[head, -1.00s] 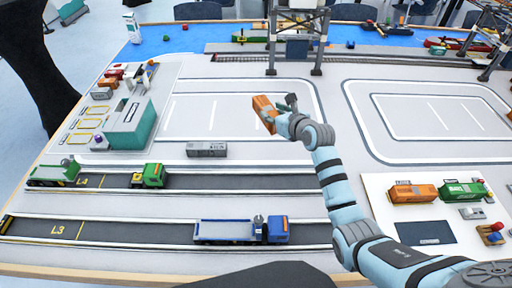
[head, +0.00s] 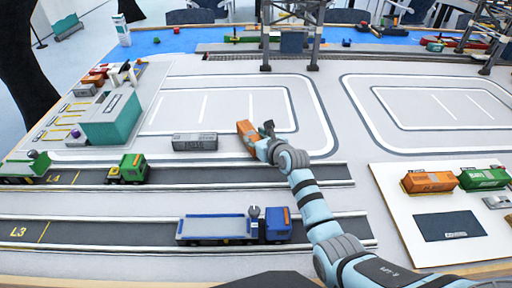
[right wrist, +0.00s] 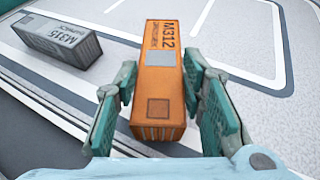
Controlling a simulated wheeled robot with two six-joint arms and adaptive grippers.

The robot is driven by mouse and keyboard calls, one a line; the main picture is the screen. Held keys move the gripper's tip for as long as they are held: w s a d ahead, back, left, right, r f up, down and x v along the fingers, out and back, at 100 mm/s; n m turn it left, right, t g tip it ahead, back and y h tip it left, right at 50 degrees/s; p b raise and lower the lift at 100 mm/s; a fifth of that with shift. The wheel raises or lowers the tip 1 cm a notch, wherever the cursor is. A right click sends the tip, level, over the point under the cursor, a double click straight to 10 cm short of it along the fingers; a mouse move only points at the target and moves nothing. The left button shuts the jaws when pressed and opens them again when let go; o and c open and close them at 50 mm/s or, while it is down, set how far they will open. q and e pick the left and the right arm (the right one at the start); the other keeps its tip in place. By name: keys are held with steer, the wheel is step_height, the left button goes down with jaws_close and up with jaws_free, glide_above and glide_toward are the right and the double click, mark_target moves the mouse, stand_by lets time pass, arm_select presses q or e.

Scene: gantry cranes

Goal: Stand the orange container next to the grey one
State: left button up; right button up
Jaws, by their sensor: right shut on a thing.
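The orange container (head: 245,129), marked M312, is in the fingers of my right gripper (head: 264,140). In the right wrist view the orange container (right wrist: 160,60) lies lengthwise between the two teal fingers of the gripper (right wrist: 160,100), which is shut on it. The grey container (head: 195,142) sits on the pale yard to its left. In the right wrist view the grey container (right wrist: 58,40), marked M315, is at upper left, apart from the orange one and at an angle to it. I cannot tell whether the orange container touches the ground. My left gripper is not in view.
A blue truck with a flatbed (head: 235,227) and a green truck (head: 127,168) stand on the lanes in front. A teal-sided building (head: 111,118) is at left. Another orange container (head: 429,181) and a green one (head: 483,178) lie on the white board at right. A gantry crane stands behind.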

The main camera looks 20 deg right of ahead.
steer(key=shift+f, duration=0.45)
steer(key=shift+f, duration=0.1)
steer(key=o, duration=1.2)
steer(key=shift+o, duration=0.2)
steer(key=shift+s+r+p, duration=0.2)
steer(key=shift+r+p, duration=0.1)
steer(key=shift+p, duration=0.05)
steer(key=p+v, duration=0.4)
steer(key=v, duration=0.7)
steer(key=shift+s, duration=0.25)
